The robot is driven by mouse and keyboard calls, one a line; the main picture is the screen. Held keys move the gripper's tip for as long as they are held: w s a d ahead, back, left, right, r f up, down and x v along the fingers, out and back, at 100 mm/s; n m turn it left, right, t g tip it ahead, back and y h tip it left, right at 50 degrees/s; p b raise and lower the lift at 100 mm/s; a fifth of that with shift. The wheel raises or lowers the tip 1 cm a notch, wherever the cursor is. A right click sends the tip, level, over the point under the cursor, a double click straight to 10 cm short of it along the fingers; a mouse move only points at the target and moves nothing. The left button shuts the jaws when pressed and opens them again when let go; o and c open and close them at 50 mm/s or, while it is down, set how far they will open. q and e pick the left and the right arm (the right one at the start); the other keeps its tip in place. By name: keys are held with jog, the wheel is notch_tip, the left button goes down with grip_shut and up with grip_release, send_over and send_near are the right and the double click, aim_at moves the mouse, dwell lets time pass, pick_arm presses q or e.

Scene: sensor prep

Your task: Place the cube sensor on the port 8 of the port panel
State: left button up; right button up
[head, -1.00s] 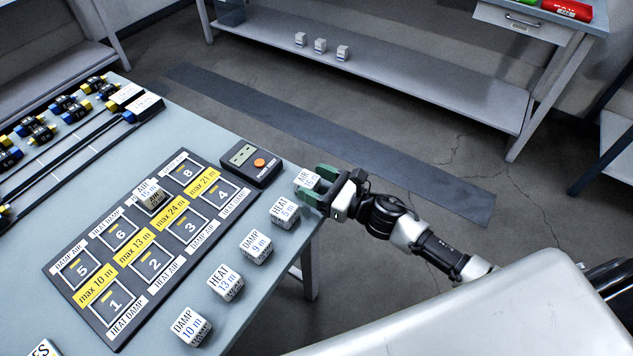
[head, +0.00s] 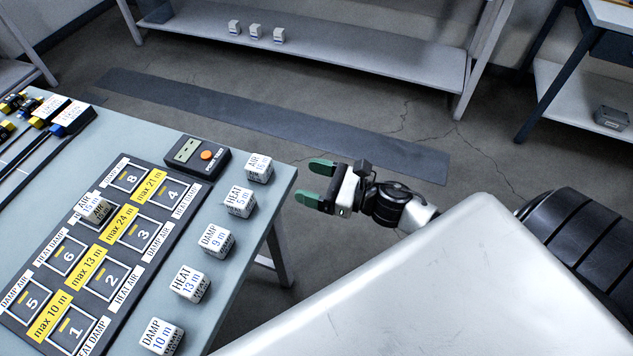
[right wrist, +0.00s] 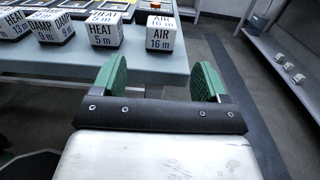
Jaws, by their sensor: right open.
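The port panel (head: 203,196) is a dark board with numbered square ports and yellow range labels. Port 8 (head: 128,179) is empty, at its far end. A white AIR cube (head: 95,209) sits on the port between 6 and 8. A row of white cube sensors stands along the table edge: AIR 16 m (head: 260,168), HEAT 5 m (head: 240,202), DAMP 9 m (head: 217,241), HEAT 13 m (head: 189,284) and DAMP 10 m (head: 161,337). My right gripper (head: 314,184) is open and empty, beyond the table edge, apart from AIR 16 m. In the right wrist view that cube (right wrist: 160,36) stands ahead of its green fingers. My left gripper is out of view.
A tester box (head: 197,156) with an orange button lies beside the panel's far end. Blue and yellow parts (head: 70,118) lie at the table's left. More white cubes (head: 255,31) sit on a far shelf. Open floor lies right of the table.

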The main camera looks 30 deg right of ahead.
jog(key=shift+s+d, duration=0.3)
jog(key=shift+s, duration=0.1)
